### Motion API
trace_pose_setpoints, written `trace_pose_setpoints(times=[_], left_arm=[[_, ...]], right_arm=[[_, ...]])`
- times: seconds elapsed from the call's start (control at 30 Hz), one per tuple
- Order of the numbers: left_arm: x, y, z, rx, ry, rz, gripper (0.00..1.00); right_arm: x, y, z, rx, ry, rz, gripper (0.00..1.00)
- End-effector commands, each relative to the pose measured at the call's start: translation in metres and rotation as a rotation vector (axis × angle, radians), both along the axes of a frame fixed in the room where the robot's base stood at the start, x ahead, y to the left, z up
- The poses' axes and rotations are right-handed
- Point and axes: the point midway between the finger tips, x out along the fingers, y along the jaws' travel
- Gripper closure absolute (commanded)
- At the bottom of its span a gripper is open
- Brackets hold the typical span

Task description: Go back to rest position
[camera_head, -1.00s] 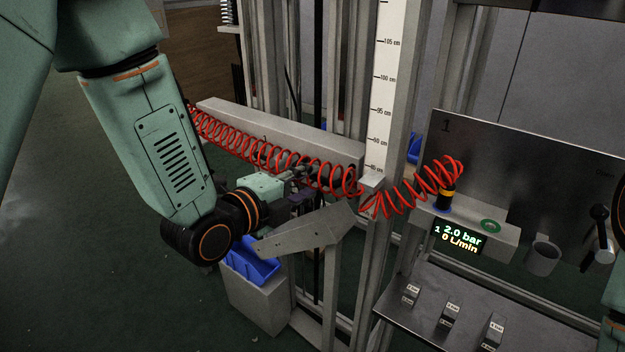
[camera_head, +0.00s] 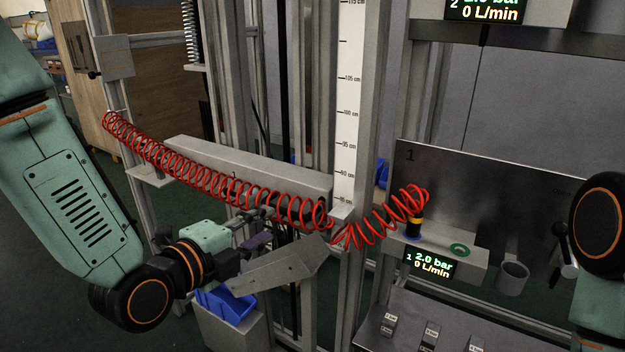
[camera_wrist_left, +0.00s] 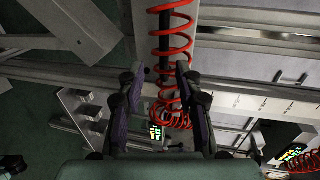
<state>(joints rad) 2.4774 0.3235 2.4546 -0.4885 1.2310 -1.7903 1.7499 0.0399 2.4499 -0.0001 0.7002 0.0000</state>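My left gripper (camera_head: 262,228) is in front of the metal frame, just below the stretched red coiled hose (camera_head: 180,173). In the left wrist view, the dark fingers of the left gripper (camera_wrist_left: 160,70) stand apart with nothing clamped between them. The red hose (camera_wrist_left: 172,32) shows between and beyond the fingertips there. In the head view I cannot tell how far the gripper is from the hose. Part of my right arm (camera_head: 600,230) shows at the right edge; its gripper is out of view.
A grey beam (camera_head: 250,165) and a height scale (camera_head: 348,110) stand close to my left gripper. A slanted metal bracket (camera_head: 285,268) and a blue bin (camera_head: 228,303) are below it. A panel with a pressure display (camera_head: 430,265) is at the right. Green floor is open at the left.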

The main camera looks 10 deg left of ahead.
Motion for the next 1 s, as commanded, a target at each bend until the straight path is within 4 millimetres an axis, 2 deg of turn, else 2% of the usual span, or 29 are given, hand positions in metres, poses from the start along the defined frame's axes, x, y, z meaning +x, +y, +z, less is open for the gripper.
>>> trace_pose_setpoints(times=[0.17, 0.37, 0.57, 0.67, 0.77, 0.87, 0.9, 1.0], left_arm=[[-0.001, 0.001, -0.006, -0.150, 0.084, 0.041, 0.65], [-0.006, 0.011, -0.031, -0.491, 0.321, 0.213, 0.65], [-0.029, 0.021, -0.080, -0.802, 0.599, 0.475, 0.65], [-0.051, 0.026, -0.113, -0.938, 0.742, 0.652, 0.65], [-0.084, 0.031, -0.148, -1.056, 0.878, 0.867, 0.65], [-0.133, 0.037, -0.184, -1.136, 1.002, 1.128, 0.65], [-0.156, 0.039, -0.197, -1.150, 1.043, 1.237, 0.65], [-0.212, 0.043, -0.221, -1.121, 1.120, 1.447, 0.65]], right_arm=[[0.000, 0.000, 0.000, 0.000, 0.000, 0.000, 0.67], [0.000, 0.000, 0.000, 0.000, 0.000, 0.000, 0.67], [0.000, 0.000, 0.009, 0.000, 0.000, 0.000, 0.67], [0.000, 0.000, 0.016, 0.000, 0.000, 0.000, 0.67], [0.000, 0.000, 0.025, 0.000, 0.000, 0.000, 0.67], [0.000, 0.000, 0.037, 0.000, 0.000, 0.000, 0.67], [0.000, 0.000, 0.042, 0.000, 0.000, 0.000, 0.67], [0.000, 0.000, 0.055, 0.000, 0.000, 0.000, 0.67]])
